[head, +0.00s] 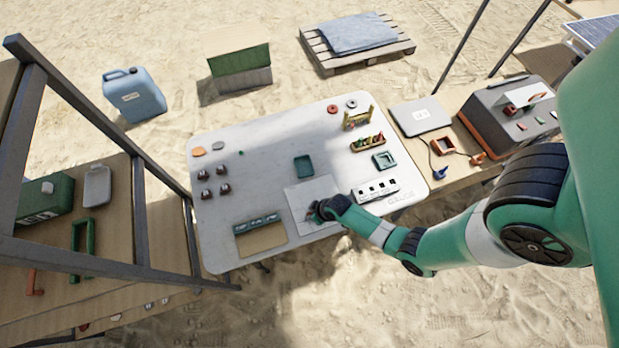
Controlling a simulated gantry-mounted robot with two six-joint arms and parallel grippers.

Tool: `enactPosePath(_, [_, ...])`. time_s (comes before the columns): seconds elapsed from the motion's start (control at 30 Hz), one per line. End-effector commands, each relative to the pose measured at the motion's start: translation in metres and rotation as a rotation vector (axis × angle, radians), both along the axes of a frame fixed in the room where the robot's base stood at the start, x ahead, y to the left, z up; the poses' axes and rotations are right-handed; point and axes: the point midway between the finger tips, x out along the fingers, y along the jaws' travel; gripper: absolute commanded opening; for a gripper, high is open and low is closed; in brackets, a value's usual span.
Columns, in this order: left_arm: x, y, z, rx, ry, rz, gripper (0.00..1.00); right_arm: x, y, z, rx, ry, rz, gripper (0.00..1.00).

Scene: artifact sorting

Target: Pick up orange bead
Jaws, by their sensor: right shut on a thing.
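My right gripper (314,212) is low over the pale square mat (300,197) at the front middle of the white table. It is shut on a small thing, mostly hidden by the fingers. A reddish speck shows at the fingertips, but it is too small to tell whether it is the orange bead. No orange bead shows clearly elsewhere. A flat orange piece (198,151) lies at the table's left side. My left gripper is not in view.
On the white table (262,150) are a teal tray (303,166), a white slotted block (376,189), a divided box (368,143), a teal square dish (384,161) and a brown panel (262,240). Several dark domed pieces stand at left. The back middle is clear.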

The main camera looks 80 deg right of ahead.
Motion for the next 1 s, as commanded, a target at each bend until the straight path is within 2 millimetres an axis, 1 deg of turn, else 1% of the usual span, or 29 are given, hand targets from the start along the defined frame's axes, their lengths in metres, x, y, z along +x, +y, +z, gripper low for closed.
enactPosePath(0.33, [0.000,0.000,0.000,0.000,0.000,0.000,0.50,0.000,0.000,0.000,0.000,0.000,0.000,0.00])
enactPosePath(0.43, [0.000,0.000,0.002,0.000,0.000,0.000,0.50,0.000,0.000,0.004,0.000,0.000,0.000,0.00])
enactPosePath(0.57, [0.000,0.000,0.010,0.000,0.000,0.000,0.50,0.001,0.000,0.018,-0.001,-0.002,0.000,0.00])
enactPosePath(0.67, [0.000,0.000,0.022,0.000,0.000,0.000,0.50,0.000,0.000,0.040,-0.001,-0.003,0.000,0.00])
enactPosePath(0.73, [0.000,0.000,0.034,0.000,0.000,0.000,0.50,-0.017,-0.004,0.057,0.001,0.001,-0.007,0.00])
enactPosePath(0.77, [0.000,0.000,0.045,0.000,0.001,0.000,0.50,-0.024,-0.006,0.070,0.002,-0.001,-0.009,0.00])
enactPosePath(0.8, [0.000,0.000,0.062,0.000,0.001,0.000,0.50,-0.033,-0.009,0.086,0.001,0.001,-0.010,0.00])
enactPosePath(0.87, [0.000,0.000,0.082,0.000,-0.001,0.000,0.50,-0.048,-0.012,0.105,0.002,0.002,-0.010,0.00])
enactPosePath(0.9, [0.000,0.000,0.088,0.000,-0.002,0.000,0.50,-0.059,-0.015,0.110,0.004,0.002,-0.015,0.00])
enactPosePath(0.93, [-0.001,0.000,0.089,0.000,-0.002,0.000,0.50,-0.069,-0.018,0.109,0.004,0.003,-0.016,0.00])
enactPosePath(1.0, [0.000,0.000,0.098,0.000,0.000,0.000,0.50,-0.088,-0.022,0.117,0.003,0.001,-0.017,0.00])
